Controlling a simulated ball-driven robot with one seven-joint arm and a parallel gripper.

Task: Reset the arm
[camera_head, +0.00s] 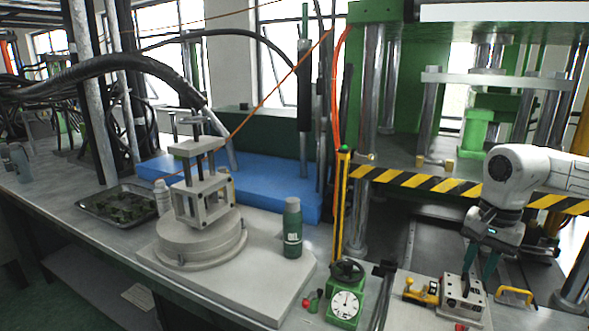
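My gripper (477,277) is at the lower right, at the end of my white arm, pointing down. Its two teal fingers are spread apart, with a gap between them. The fingertips are just over or behind the top of a small grey metal block with dark holes (463,300). I cannot tell whether they touch the block. No held thing shows between the fingers.
A yellow-and-black striped bar (420,183) crosses the green press behind my arm. Yellow fittings (421,291) flank the block. A green dial gauge (345,303), a green oil bottle (292,228) and a round grey fixture (200,238) stand to the left.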

